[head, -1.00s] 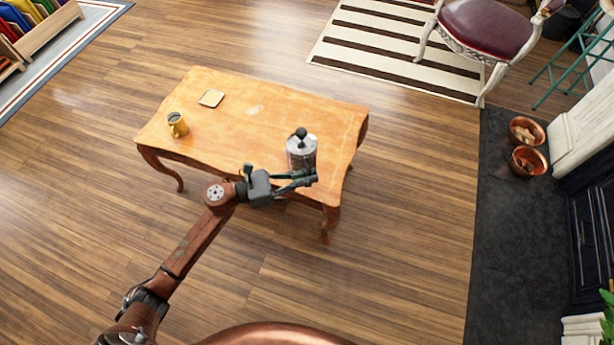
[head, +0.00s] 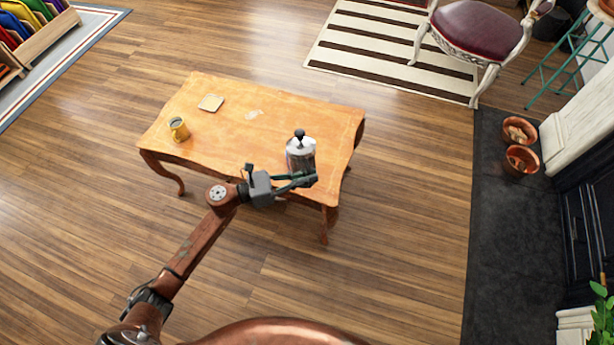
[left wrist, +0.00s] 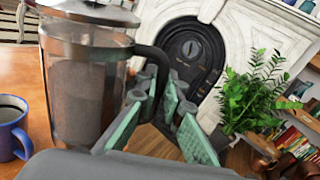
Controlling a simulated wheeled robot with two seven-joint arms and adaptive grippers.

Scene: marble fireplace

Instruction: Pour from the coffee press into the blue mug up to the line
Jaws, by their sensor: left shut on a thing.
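The coffee press (head: 300,155), glass with a silver lid and black knob, stands upright at the near right part of the wooden table. Its dark contents and black handle show in the left wrist view (left wrist: 82,95). My left gripper (head: 308,181) is at the press's near side, its green-padded fingers (left wrist: 158,98) shut on the handle. The blue mug (left wrist: 10,135) is cut off at the left edge of the wrist view, beside the press, with a dark inside; I cannot make out a line on it. I do not see this mug in the head view.
The table's middle is clear. A chair (head: 480,30) and copper pots (head: 521,160) stand away to the right.

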